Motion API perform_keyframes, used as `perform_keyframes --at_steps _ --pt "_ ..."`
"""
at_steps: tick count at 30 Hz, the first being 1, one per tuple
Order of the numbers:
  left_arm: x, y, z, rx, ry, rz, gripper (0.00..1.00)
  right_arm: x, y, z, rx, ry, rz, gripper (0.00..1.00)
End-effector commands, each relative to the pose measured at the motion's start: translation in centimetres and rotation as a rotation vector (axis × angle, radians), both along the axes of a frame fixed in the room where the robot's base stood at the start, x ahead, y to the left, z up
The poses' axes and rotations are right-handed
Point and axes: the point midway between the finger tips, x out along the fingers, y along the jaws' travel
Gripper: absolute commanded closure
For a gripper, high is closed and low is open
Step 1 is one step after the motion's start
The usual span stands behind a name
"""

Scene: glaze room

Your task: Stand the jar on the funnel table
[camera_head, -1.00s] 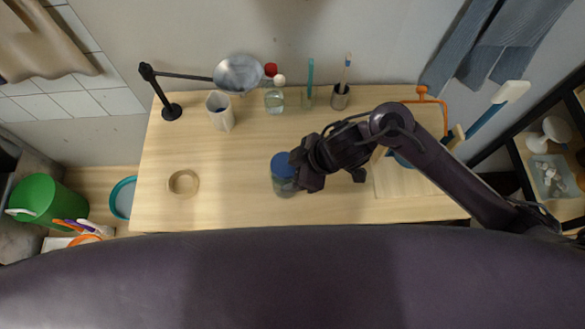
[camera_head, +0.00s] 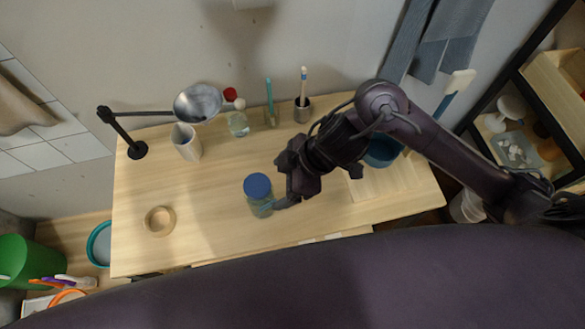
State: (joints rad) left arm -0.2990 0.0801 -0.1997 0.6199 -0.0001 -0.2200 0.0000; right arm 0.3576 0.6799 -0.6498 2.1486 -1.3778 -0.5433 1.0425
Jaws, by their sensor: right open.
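A jar with a blue lid (camera_head: 258,188) stands upright on the wooden table (camera_head: 215,232), near its front edge. My right gripper (camera_head: 278,190) is open, just to the right of the jar; one finger reaches low beside the jar's right side. Whether it touches the jar I cannot tell. My left gripper is not in view.
A wooden ring (camera_head: 160,221) lies left of the jar. A pale cup (camera_head: 186,142), a small bottle (camera_head: 238,124) and a brush holder (camera_head: 303,110) stand at the back. A blue bowl (camera_head: 381,152) sits at the right.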

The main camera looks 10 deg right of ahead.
Motion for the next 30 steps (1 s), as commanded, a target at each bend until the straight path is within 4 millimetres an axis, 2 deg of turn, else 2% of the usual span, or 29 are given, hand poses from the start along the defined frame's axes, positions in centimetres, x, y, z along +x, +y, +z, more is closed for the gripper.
perform_keyframes --at_steps 3,9,30 --pt "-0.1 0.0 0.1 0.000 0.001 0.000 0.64 -0.3 -1.3 2.0 -0.004 -0.004 0.000 0.18" --pt "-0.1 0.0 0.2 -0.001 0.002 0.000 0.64 -0.6 -2.3 3.9 -0.001 -0.001 0.000 0.18" --pt "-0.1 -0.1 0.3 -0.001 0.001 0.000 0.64 -0.7 -2.5 4.1 -0.001 0.002 0.000 0.18"
